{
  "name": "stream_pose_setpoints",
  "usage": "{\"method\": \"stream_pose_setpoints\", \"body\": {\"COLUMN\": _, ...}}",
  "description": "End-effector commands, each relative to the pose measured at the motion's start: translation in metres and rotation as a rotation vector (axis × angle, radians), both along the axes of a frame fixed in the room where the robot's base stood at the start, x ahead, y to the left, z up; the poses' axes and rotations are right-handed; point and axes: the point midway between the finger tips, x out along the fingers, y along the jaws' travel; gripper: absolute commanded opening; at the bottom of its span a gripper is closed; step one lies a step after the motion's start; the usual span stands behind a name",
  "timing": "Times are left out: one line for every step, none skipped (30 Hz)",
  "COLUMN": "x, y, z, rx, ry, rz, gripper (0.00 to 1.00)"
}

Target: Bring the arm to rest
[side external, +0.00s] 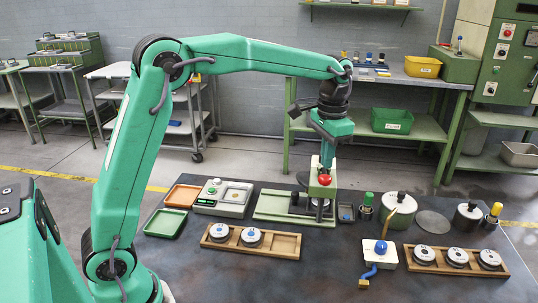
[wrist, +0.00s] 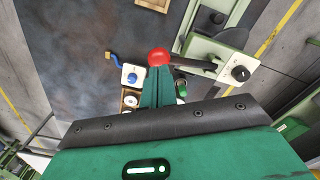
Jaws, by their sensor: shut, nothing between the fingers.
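My gripper (side external: 327,163) points down over the dark table, just above a red ball knob (side external: 324,178) on a small green machine (side external: 297,205). In the wrist view my green fingers (wrist: 158,74) are together with nothing between them. The red knob (wrist: 159,57) shows right at their tips there; I cannot tell whether they touch it. A dark lever runs from the knob toward the machine, which has a black dial (wrist: 240,73). My arm is raised and stretched to the right in the side view.
Wooden trays with round pucks stand at the front left (side external: 276,242) and right (side external: 448,262). A white box with a blue knob (side external: 377,254) sits between them. Pots, bottles and an orange tray (side external: 182,196) stand around the machine. The dark front middle of the table (side external: 300,280) is clear.

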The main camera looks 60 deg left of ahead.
Motion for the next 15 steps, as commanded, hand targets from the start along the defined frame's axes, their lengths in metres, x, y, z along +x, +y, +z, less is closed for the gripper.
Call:
{"method": "stream_pose_setpoints", "body": {"x": 0.0, "y": 0.0, "z": 0.004, "rx": -0.001, "ry": -0.002, "rz": 0.0, "gripper": 0.0}}
{"method": "stream_pose_setpoints", "body": {"x": 0.001, "y": 0.0, "z": 0.006, "rx": 0.0, "ry": -0.003, "rz": 0.0, "gripper": 0.0}}
{"method": "stream_pose_setpoints", "body": {"x": 0.001, "y": 0.0, "z": 0.009, "rx": 0.0, "ry": -0.003, "rz": 0.0, "gripper": 0.0}}
{"method": "stream_pose_setpoints", "body": {"x": 0.001, "y": 0.0, "z": 0.011, "rx": -0.001, "ry": -0.003, "rz": 0.0, "gripper": 0.0}}
{"method": "stream_pose_setpoints", "body": {"x": 0.0, "y": 0.0, "z": 0.013, "rx": -0.001, "ry": -0.002, "rz": 0.0, "gripper": 0.0}}
{"method": "stream_pose_setpoints", "body": {"x": 0.0, "y": 0.0, "z": 0.016, "rx": -0.001, "ry": -0.002, "rz": 0.0, "gripper": 0.0}}
{"method": "stream_pose_setpoints", "body": {"x": 0.0, "y": 0.0, "z": 0.018, "rx": 0.0, "ry": -0.003, "rz": 0.0, "gripper": 0.0}}
{"method": "stream_pose_setpoints", "body": {"x": 0.0, "y": 0.0, "z": 0.019, "rx": 0.0, "ry": -0.003, "rz": 0.0, "gripper": 0.0}}
{"method": "stream_pose_setpoints", "body": {"x": 0.0, "y": 0.0, "z": 0.021, "rx": -0.001, "ry": -0.003, "rz": 0.0, "gripper": 0.0}}
{"method": "stream_pose_setpoints", "body": {"x": 0.0, "y": 0.0, "z": 0.022, "rx": -0.001, "ry": -0.002, "rz": 0.0, "gripper": 0.0}}
{"method": "stream_pose_setpoints", "body": {"x": 0.0, "y": 0.0, "z": 0.023, "rx": -0.001, "ry": -0.002, "rz": 0.0, "gripper": 0.0}}
{"method": "stream_pose_setpoints", "body": {"x": 0.0, "y": 0.0, "z": 0.023, "rx": 0.0, "ry": -0.001, "rz": 0.0, "gripper": 0.0}}
{"method": "stream_pose_setpoints", "body": {"x": 0.0, "y": 0.0, "z": 0.023, "rx": 0.0, "ry": -0.001, "rz": 0.0, "gripper": 0.0}}
{"method": "stream_pose_setpoints", "body": {"x": 0.0, "y": 0.0, "z": 0.023, "rx": 0.0, "ry": -0.001, "rz": 0.0, "gripper": 0.0}}
{"method": "stream_pose_setpoints", "body": {"x": 0.0, "y": 0.0, "z": 0.023, "rx": 0.0, "ry": -0.001, "rz": 0.0, "gripper": 0.0}}
